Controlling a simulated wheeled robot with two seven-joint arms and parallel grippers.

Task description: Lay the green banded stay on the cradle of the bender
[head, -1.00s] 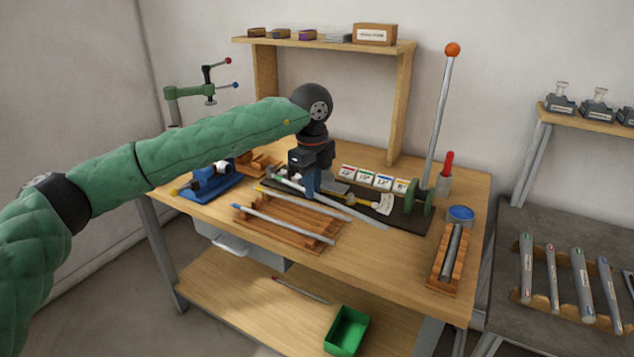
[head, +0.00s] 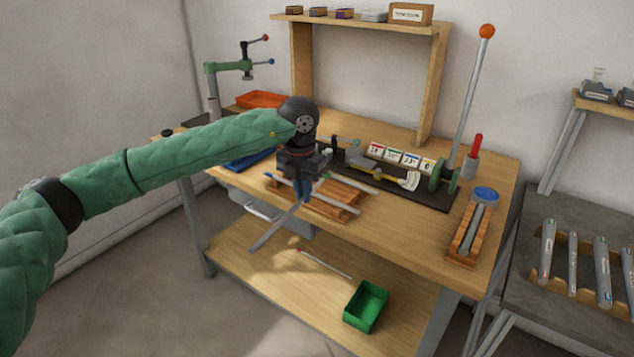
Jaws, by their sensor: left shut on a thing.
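My left gripper (head: 303,198) is shut on a grey rod, the stay (head: 272,231). The stay slants down and left past the front edge of the bench, held clear of the surface. A green mark shows just right of the gripper; I cannot tell whether it is the held stay's band. The bender (head: 436,176) stands right of the gripper, with green discs, a dark base plate and a long lever with an orange knob. Which part is its cradle is unclear. My right gripper is not in view.
A wooden rack (head: 328,203) with rods lies below and right of the gripper. A green bin (head: 366,306) sits on the lower shelf.

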